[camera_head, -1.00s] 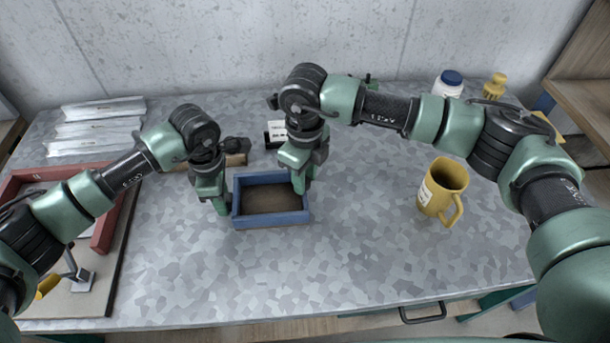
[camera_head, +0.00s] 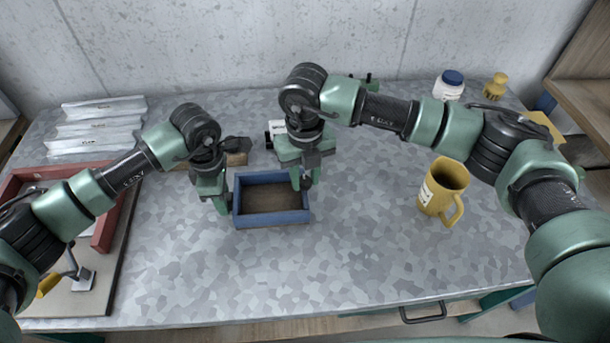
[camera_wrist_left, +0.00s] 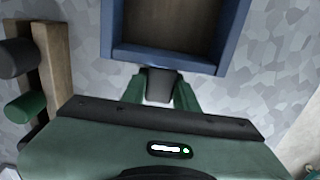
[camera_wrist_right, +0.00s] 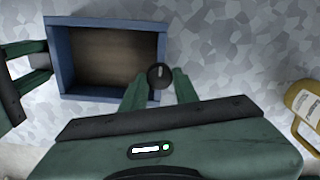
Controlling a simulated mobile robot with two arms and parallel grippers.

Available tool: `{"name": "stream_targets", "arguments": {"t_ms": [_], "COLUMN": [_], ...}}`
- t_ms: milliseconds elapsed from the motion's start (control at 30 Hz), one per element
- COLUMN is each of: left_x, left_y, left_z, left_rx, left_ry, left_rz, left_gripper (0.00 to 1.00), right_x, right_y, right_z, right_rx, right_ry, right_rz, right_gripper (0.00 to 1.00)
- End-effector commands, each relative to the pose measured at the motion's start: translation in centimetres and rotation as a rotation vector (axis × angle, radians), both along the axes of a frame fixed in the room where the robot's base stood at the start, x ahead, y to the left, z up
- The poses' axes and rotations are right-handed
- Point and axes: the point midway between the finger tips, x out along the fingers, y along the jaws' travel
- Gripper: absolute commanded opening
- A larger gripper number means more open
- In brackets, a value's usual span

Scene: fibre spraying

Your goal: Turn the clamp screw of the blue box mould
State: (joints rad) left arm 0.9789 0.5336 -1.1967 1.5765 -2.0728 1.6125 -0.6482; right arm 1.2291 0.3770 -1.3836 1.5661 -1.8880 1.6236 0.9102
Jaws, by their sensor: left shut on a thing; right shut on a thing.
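The blue box mould (camera_head: 272,220) sits on the metal table, an open frame with a brown floor. My left gripper (camera_head: 222,205) is at its left wall. The left wrist view shows the left gripper (camera_wrist_left: 160,88) shut on a dark block (camera_wrist_left: 159,84) against the blue wall. My right gripper (camera_head: 305,182) is at the right wall, pointing down. In the right wrist view, the right gripper (camera_wrist_right: 160,88) is shut on the dark round clamp screw (camera_wrist_right: 158,76) with a pale mark, beside the wall. The screw's shaft is hidden.
A yellow jug (camera_head: 443,190) stands to the right. A white jar with a blue lid (camera_head: 449,85) stands at the back right. The table front is clear.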

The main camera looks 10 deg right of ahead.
Motion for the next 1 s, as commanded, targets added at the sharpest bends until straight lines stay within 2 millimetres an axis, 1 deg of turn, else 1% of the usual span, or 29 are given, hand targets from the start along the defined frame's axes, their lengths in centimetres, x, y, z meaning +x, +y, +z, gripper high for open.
{"name": "stream_targets", "arguments": {"t_ms": [433,467,500,533,867,967,1000], "left_x": [-0.1,-0.1,-0.1,-0.1,0.0,0.0,0.0], "left_y": [-0.2,-0.2,-0.2,-0.2,-0.1,-0.1,-0.1], "left_z": [0.0,0.0,0.0,0.0,0.0,0.1,0.1], "left_rx": [-0.003,-0.003,-0.003,-0.003,-0.002,-0.002,-0.002], "left_ry": [0.002,0.002,0.002,0.002,0.001,0.000,0.000], "left_rz": [-0.005,-0.005,-0.005,-0.005,-0.002,-0.001,-0.001], "left_gripper": [0.00,0.00,0.00,0.00,0.00,0.00,0.00], "right_x": [0.1,0.1,0.1,0.1,0.1,0.1,0.1], "right_y": [0.1,0.1,0.1,0.1,0.0,0.0,0.0], "right_z": [0.1,0.1,0.1,0.1,0.2,1.1,1.7], "right_rx": [0.003,0.003,0.003,0.003,0.001,0.002,0.000], "right_ry": [-0.004,-0.003,-0.003,-0.003,-0.002,-0.003,-0.002], "right_rz": [-0.010,-0.010,-0.009,-0.009,-0.008,-0.008,-0.008], "right_gripper": [0.00,0.38,0.49,0.52,0.52,0.52,0.52]}}
